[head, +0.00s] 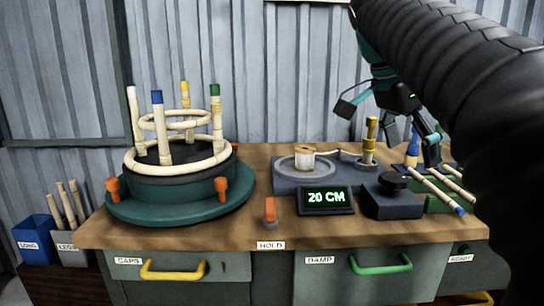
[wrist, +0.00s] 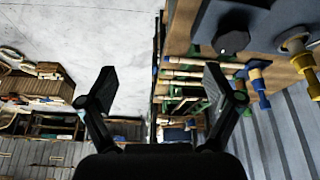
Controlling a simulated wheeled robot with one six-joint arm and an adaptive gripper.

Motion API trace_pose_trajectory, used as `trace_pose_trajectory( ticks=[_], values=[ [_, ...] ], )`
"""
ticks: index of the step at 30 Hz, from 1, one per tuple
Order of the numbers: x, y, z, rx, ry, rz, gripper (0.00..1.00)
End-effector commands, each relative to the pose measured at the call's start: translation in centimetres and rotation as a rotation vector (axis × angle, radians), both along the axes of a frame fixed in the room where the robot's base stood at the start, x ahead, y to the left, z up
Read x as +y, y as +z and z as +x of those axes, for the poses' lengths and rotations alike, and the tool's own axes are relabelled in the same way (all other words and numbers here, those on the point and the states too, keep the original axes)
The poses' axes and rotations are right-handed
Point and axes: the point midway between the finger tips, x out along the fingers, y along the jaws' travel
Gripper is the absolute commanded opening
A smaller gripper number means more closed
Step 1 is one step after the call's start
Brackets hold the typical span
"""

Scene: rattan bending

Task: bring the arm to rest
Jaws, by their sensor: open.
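My gripper (head: 390,128) hangs at the upper right in the head view, above the right part of the bench. Its two dark fingers are spread and nothing is between them. In the wrist view my gripper (wrist: 160,82) also shows open and empty, with the floor and the bench edge beyond the fingers. My black ribbed arm fills the right side of the head view and hides part of the bench's right end.
A round green jig (head: 180,197) with upright posts and rattan rings stands on the bench (head: 240,233) at left. Blue bin (head: 36,242) stands lower left.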

Motion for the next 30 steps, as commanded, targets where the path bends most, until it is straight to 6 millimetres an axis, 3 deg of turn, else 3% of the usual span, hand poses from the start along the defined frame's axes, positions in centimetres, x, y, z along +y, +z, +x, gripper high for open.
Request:
trace_pose_trajectory(
  ticks=[8,17,23,30],
  values=[
    [0.5,-1.6,2.5,0.013,0.247,-0.002,0.9],
    [2.4,-7.9,4.3,0.073,0.669,0.006,0.9],
    [4.3,-14.0,2.0,0.075,1.02,0.004,0.9],
    [6.3,-21.4,-3.9,0.027,1.316,-0.021,0.9]
  ],
)
